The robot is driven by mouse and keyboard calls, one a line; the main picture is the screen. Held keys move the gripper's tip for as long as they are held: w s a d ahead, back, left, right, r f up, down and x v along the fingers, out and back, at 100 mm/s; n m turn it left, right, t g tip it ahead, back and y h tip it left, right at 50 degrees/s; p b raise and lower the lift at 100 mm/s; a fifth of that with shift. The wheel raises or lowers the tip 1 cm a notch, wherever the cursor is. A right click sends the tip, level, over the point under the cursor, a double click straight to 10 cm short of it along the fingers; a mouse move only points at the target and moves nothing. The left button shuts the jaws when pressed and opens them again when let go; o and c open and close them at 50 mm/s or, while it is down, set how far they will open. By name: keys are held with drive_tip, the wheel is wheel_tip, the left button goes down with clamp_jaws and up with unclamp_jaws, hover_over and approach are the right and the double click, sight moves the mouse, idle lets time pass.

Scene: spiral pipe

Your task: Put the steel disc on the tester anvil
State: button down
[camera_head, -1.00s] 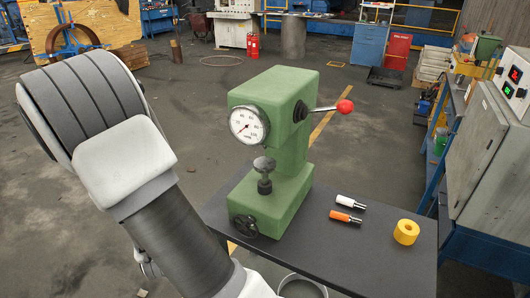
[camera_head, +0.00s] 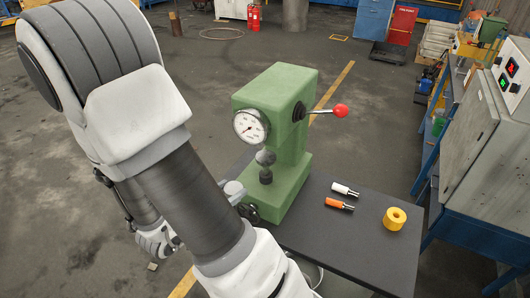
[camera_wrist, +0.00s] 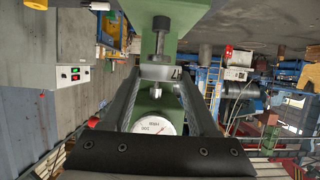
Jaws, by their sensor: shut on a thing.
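The green tester (camera_head: 280,110) stands on a dark table, with a round gauge on its front and a red-knobbed lever. Its dark anvil (camera_head: 266,157) is on a short post below the head. My arm hides most of my gripper in the head view; a grey end part (camera_head: 234,190) shows just left of the tester's lower front. In the wrist view my gripper (camera_wrist: 160,70) is shut on the steel disc (camera_wrist: 160,73), a grey piece between the fingertips. The tester's dark post (camera_wrist: 160,23) lies beyond them, and its gauge (camera_wrist: 153,127) shows between the fingers. Contact between disc and anvil cannot be told.
A white-handled tool (camera_head: 344,189), an orange-handled tool (camera_head: 338,203) and a yellow ring (camera_head: 395,218) lie on the table (camera_head: 325,240) right of the tester. A grey cabinet (camera_head: 465,130) stands further right.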

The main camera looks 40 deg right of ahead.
sight(264, 159)
drive_tip(key=w+d, duration=0.1)
drive_tip(key=d, duration=0.4)
drive_tip(key=w+d, duration=0.2)
drive_tip(key=d, duration=0.4)
drive_tip(key=w+d+p, duration=0.1)
drive_tip(key=d, duration=0.4)
drive_tip(key=shift+w+d, duration=0.35)
drive_tip(key=shift+a+f, duration=0.1)
drive_tip(key=shift+f, duration=0.2)
drive_tip(key=shift+f, duration=0.2)
drive_tip(key=shift+c, duration=0.8)
unclamp_jaws()
